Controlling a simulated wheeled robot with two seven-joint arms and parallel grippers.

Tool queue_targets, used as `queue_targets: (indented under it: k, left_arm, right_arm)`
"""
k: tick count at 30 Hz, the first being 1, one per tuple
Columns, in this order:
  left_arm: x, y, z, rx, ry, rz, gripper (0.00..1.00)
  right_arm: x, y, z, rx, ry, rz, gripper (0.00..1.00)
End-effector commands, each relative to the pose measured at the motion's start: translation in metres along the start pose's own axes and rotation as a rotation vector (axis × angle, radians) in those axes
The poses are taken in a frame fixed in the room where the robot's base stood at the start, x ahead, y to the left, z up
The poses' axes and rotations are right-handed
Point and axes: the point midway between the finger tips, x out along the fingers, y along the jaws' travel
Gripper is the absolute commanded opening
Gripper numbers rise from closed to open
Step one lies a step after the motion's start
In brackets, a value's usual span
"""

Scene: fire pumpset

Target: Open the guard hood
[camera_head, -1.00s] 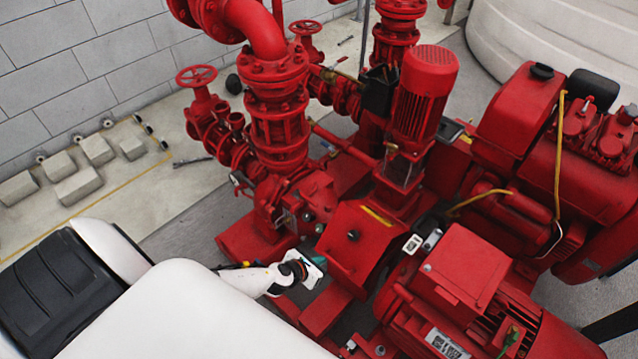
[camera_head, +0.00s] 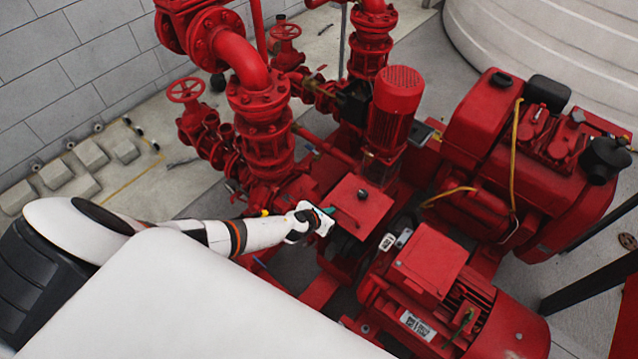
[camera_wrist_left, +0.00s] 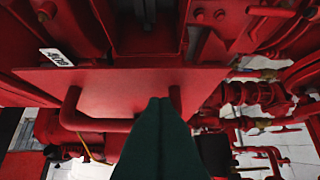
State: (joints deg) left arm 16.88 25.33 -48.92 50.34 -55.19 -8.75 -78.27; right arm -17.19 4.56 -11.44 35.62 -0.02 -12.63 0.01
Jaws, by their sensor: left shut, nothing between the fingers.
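The guard hood (camera_head: 368,212) is a red cover with a dark knob on its face, in the middle of the pumpset. It stands tilted up, with a dark gap below its front edge. In the left wrist view its red panel (camera_wrist_left: 120,88) fills the middle and carries a red U-shaped handle (camera_wrist_left: 85,120). My left gripper (camera_head: 328,211) is at the hood's left front edge. Its dark green fingers (camera_wrist_left: 158,101) are shut with nothing between them and overlap the handle bar, hiding part of it. Whether they touch it, I cannot tell. My right gripper is out of view.
A red vertical motor (camera_head: 395,115) stands behind the hood. A red motor housing (camera_head: 428,262) is close on the right, and an engine (camera_head: 540,150) is farther right. Red pipes and valves (camera_head: 262,125) crowd the left back.

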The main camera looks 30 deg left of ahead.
Motion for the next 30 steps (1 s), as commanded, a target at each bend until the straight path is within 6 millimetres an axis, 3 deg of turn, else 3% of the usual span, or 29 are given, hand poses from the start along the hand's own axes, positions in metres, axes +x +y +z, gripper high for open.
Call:
queue_targets:
  k: [1, 3, 12, 30]
  left_arm:
    - [0.000, 0.000, -0.018, 0.000, 0.003, -0.001, 0.00]
    - [0.004, 0.000, -0.031, 0.000, 0.003, -0.001, 0.00]
    - [0.019, 0.000, -0.065, 0.000, 0.001, -0.001, 0.00]
    - [0.023, 0.000, -0.074, 0.000, -0.001, 0.000, 0.00]
  right_arm:
    - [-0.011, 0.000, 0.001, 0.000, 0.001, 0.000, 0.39]
    - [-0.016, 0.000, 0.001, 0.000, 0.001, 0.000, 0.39]
    - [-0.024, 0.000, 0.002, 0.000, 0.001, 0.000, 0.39]
    - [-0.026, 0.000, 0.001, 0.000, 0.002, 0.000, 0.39]
